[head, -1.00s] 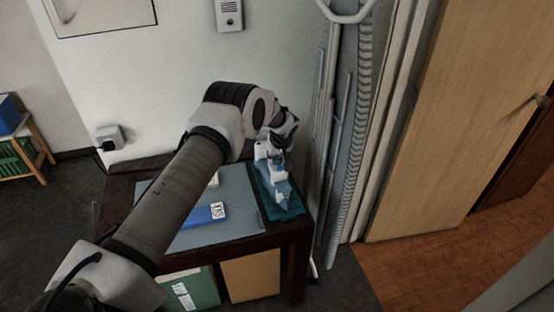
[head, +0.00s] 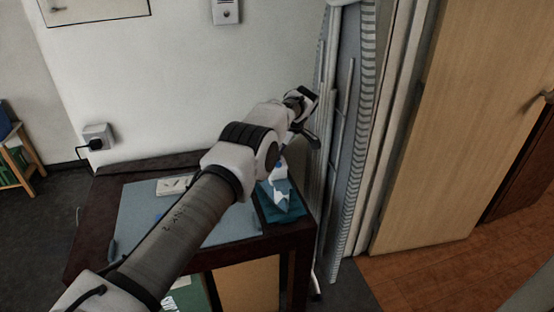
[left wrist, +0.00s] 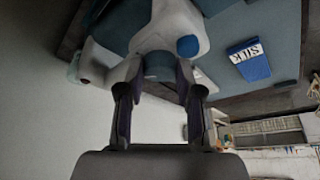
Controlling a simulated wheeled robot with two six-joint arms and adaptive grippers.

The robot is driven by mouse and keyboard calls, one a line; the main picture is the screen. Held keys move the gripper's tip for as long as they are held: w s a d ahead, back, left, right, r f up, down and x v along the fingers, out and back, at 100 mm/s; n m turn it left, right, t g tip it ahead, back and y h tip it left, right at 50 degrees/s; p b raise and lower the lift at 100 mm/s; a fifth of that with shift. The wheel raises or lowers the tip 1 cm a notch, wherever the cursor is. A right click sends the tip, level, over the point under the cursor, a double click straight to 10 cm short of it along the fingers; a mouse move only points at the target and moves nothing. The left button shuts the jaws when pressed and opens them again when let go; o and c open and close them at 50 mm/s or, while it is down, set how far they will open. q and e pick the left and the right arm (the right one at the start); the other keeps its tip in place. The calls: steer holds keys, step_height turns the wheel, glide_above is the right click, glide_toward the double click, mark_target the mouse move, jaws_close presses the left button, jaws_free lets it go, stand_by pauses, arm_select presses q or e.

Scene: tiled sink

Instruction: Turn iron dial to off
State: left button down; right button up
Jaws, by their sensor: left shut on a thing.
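The iron (head: 283,196), white and blue, rests on a teal pad (head: 268,212) at the table's right end, partly hidden behind my left arm. In the left wrist view, the iron's white body (left wrist: 172,22) with a round blue spot fills the top middle. Its grey-blue dial (left wrist: 158,66) lies between the two fingertips of my left gripper (left wrist: 158,90), which is shut on it. In the head view my left wrist reaches past the iron, close to the wall. The dial is hidden there, so its setting cannot be told. My right gripper is not in view.
The dark wooden table (head: 88,220) carries a blue-grey mat (head: 132,205) and a small white box (head: 175,186). A folded ironing board (head: 350,150) stands upright just right of the table, close to my left wrist. A blue labelled box (left wrist: 248,60) shows in the left wrist view.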

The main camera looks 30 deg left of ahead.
arm_select(q)
steer(key=shift+n+b, duration=0.3)
steer(key=shift+b, duration=0.05)
stand_by(0.3)
steer(key=c, duration=0.7)
jaws_free()
steer(key=shift+c, duration=0.2)
